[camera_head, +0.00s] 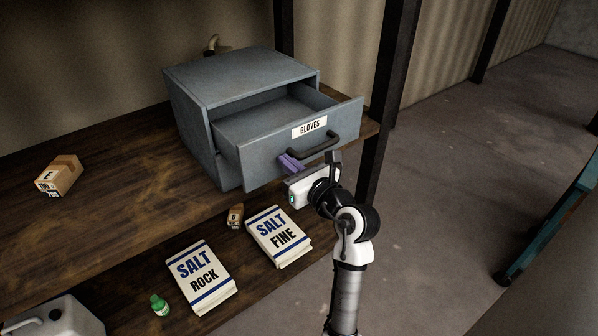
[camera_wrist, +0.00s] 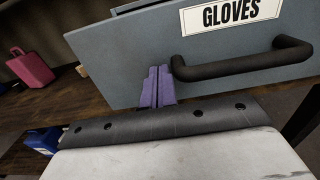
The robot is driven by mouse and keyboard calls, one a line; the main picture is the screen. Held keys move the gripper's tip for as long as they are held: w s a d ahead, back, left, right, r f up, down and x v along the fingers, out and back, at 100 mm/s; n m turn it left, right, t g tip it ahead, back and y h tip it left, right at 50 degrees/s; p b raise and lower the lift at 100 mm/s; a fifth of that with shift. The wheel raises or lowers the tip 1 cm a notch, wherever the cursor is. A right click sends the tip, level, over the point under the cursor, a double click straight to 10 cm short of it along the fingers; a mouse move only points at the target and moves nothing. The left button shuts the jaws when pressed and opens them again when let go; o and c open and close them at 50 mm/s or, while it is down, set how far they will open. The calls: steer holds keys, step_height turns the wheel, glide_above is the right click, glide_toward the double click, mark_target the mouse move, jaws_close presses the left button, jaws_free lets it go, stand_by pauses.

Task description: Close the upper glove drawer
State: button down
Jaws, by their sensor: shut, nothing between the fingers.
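The upper glove drawer (camera_head: 280,145) is pulled well out of a grey-blue metal cabinet (camera_head: 240,75) on a wooden shelf. Its front bears a white GLOVES label (camera_head: 309,127) and a dark bar handle (camera_head: 316,150). In the wrist view the drawer front (camera_wrist: 140,50) fills the upper part, with the handle (camera_wrist: 245,66) at the right. My gripper (camera_head: 289,161) has purple fingers, shut with nothing between them. The fingertips (camera_wrist: 157,85) are in front of the drawer's lower front, beside the handle's left end; I cannot tell whether they touch it.
Salt bags, ROCK (camera_head: 201,276) and FINE (camera_head: 278,237), lie on the lower shelf with a small brown box (camera_head: 235,216) and a green bottle (camera_head: 160,305). A cardboard box (camera_head: 59,175) sits on the upper shelf. A dark post (camera_head: 388,95) stands right of the cabinet. Open floor (camera_head: 450,180) lies right.

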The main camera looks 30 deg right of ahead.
steer(key=p, duration=0.2)
glide_toward(250, 131)
steer(key=w+a+r, duration=0.1)
steer(key=r, duration=0.1)
steer(key=w+a+r, duration=0.2)
steer(key=shift+w+a+r, duration=0.1)
steer(key=shift+w, duration=0.25)
steer(key=shift+r, duration=0.25)
steer(key=shift+w, duration=0.1)
